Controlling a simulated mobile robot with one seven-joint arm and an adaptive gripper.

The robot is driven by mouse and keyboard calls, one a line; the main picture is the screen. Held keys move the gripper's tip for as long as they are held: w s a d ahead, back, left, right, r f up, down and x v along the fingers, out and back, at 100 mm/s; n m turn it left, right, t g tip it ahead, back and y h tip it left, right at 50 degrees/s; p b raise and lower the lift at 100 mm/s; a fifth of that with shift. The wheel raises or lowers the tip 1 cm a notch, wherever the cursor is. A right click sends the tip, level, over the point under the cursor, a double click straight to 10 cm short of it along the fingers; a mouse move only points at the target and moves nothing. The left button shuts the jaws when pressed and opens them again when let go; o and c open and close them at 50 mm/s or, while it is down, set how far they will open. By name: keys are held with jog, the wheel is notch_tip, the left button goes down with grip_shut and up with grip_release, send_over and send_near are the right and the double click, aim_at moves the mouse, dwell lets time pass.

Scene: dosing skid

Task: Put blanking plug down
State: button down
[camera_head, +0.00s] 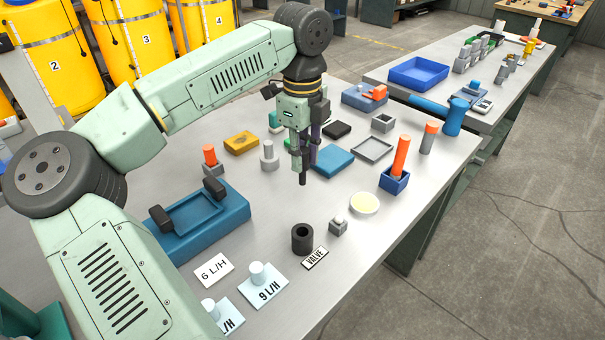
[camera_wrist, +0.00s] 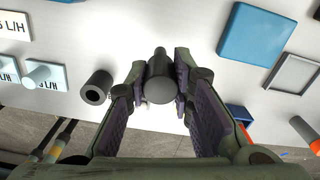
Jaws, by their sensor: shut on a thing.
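The blanking plug is a dark grey cylinder with a narrower tip (camera_wrist: 160,82), seen between the fingers in the wrist view. My gripper (camera_wrist: 160,88) is shut on it. In the head view my gripper (camera_head: 303,150) points down over the middle of the steel bench, and a dark end (camera_head: 303,179) shows below the fingertips. It seems to hang above the bench top, but I cannot tell the exact gap. A black hollow cylinder (camera_head: 302,240) stands upright on the bench in front of the gripper, beside the VALVE label (camera_head: 315,258).
A blue flat block (camera_head: 334,161) lies just right of the gripper. A grey peg (camera_head: 269,157) stands to its left. A blue fixture (camera_head: 200,220), a cream-filled dish (camera_head: 364,204) and an orange-topped cylinder in a blue holder (camera_head: 394,181) surround bare bench (camera_head: 275,205).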

aim_at(303, 184)
jog(key=shift+f, duration=2.55)
jog(key=c, duration=1.4)
grip_release()
jog(key=shift+r+p, duration=0.15)
jog(key=shift+p, duration=0.15)
jog(key=shift+r, duration=0.25)
notch_tip(303, 184, up, 12)
jog(key=shift+f+b, duration=0.15)
jog(key=shift+b, duration=0.55)
